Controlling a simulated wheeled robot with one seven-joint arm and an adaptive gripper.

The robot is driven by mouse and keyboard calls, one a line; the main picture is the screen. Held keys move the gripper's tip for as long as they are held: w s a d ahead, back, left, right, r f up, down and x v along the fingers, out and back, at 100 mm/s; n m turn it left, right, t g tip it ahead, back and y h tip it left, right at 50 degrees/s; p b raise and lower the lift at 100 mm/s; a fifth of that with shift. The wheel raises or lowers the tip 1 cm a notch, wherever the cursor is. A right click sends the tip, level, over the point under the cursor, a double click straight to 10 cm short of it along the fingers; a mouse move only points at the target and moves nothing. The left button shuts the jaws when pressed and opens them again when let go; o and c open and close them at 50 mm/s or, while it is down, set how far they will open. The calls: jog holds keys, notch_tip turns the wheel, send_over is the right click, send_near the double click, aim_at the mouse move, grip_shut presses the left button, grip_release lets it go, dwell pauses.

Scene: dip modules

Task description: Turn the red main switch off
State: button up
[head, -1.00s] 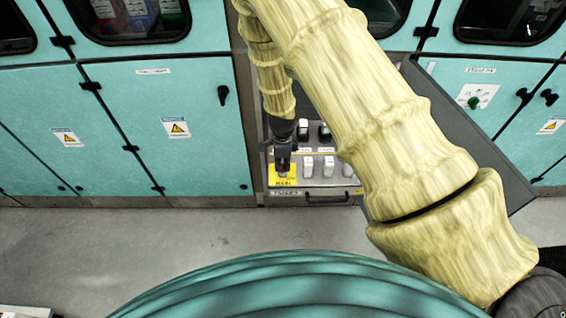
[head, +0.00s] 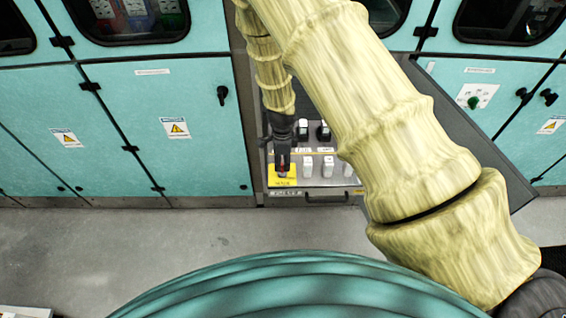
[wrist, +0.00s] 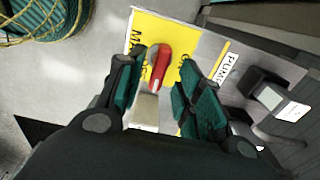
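The red main switch (wrist: 161,66) is a short red lever with a pale end, on a yellow plate (wrist: 150,32) with black lettering. In the wrist view it stands between the two dark green fingers of my gripper (wrist: 162,62). The fingers are apart, with a visible gap on each side of the lever. In the head view my gripper (head: 283,158) points down over the yellow plate (head: 279,183), and a bit of red shows at its tips. Part of the plate's lettering is hidden by the fingers.
White rocker switches (head: 308,167) and black-based switches (head: 323,132) sit on the same panel, close right of the yellow plate. A handle (head: 327,198) runs along its front edge. Teal cabinets (head: 170,130) stand on both sides. The grey floor (head: 120,235) in front is clear.

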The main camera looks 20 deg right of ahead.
aim_at(282, 164)
notch_tip(282, 164, up, 10)
dwell(0.5)
jog(key=shift+r, duration=0.1)
